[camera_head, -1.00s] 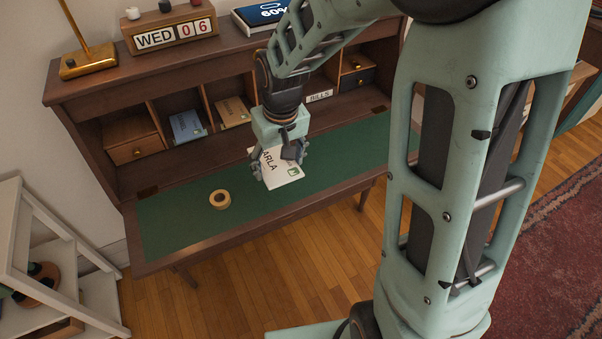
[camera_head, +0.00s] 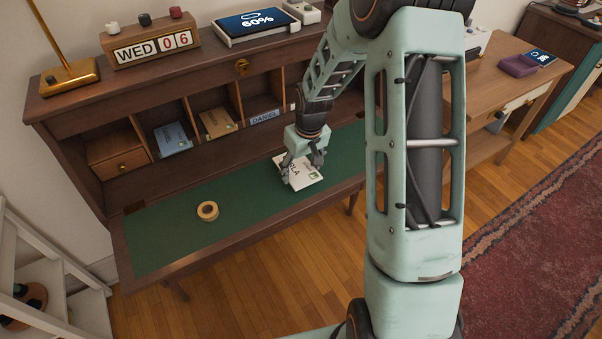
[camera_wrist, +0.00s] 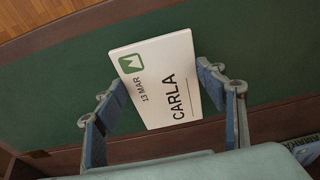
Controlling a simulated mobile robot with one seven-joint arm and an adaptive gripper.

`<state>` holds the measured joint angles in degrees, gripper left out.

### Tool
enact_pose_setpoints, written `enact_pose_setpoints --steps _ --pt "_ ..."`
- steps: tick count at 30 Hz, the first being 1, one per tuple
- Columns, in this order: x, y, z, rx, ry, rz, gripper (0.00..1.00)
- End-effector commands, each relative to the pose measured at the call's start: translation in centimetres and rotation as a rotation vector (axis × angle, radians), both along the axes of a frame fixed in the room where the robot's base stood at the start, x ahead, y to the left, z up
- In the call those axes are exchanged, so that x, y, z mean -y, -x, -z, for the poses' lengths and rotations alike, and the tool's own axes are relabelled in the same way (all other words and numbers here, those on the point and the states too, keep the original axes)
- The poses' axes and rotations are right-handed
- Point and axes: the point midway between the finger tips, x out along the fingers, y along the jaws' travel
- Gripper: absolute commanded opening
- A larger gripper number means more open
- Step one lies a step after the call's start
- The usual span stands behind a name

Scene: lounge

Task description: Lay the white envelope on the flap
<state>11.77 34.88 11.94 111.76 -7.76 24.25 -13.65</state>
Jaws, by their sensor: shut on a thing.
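The white envelope (camera_head: 307,178) has the name CARLA, the text 13 MAR and a green stamp on its upward face. My gripper (camera_head: 302,170) is shut on it, with one finger at each side edge, as the wrist view shows on the envelope (camera_wrist: 170,100) and the gripper (camera_wrist: 160,78). The envelope is over the right part of the green-topped flap (camera_head: 160,238), which is folded down from the desk. I cannot tell whether the envelope touches the flap.
A roll of tan tape (camera_head: 207,211) lies on the flap, left of the envelope. Behind are cubbyholes with a blue envelope (camera_head: 172,138), a tan envelope (camera_head: 218,122) and a DANIEL label (camera_head: 264,117). The flap's left part is otherwise clear.

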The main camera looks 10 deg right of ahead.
Motion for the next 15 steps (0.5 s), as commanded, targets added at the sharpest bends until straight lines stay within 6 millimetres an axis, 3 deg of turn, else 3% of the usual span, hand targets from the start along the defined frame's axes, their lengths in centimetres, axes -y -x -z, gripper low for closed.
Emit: enact_pose_setpoints --steps 3,15 --pt "-0.1 0.1 1.7 -0.003 0.0 -0.001 0.43" --pt "-0.1 0.1 2.4 -0.001 0.0 -0.001 0.43"
